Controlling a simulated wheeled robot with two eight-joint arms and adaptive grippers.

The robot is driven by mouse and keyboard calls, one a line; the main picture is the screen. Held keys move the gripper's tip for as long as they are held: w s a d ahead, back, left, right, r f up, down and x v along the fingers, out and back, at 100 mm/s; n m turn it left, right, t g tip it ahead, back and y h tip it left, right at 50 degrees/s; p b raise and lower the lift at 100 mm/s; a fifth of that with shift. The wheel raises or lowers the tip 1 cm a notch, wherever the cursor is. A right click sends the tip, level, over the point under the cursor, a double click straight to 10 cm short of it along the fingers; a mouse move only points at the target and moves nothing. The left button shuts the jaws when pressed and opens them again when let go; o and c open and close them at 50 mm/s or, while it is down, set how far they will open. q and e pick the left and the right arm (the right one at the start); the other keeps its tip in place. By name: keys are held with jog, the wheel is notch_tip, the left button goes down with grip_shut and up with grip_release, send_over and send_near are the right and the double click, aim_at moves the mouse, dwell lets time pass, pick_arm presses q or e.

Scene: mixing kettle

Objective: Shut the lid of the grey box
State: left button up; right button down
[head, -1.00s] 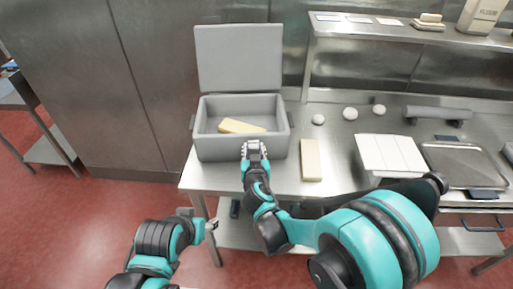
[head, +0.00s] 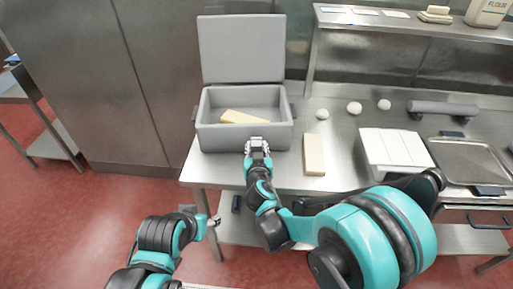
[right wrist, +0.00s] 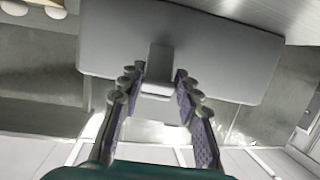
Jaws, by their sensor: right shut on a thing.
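The grey box (head: 222,140) stands at the left end of the steel table. Its lid (head: 255,48) is open, standing upright at the back. A yellow block (head: 243,117) lies inside the box. My right gripper (head: 257,144) is at the middle of the box's front wall. In the right wrist view its fingers (right wrist: 160,92) are on either side of a small grey tab (right wrist: 159,62) on the grey box. The exact contact is hard to see. My left gripper (head: 214,221) is low, in front of the table and apart from the box; its fingers are too small to judge.
A second yellow block (head: 314,155) lies on the table right of the box. Several white balls (head: 354,107), a white tray or box (head: 393,150), a grey roller (head: 442,108) and a steel tray (head: 470,162) are further right. A shelf (head: 400,20) stands above the back.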

dwell(0.8)
jog(key=c, duration=1)
grip_release()
jog(key=shift+c, duration=0.2)
jog(key=v, duration=1.2)
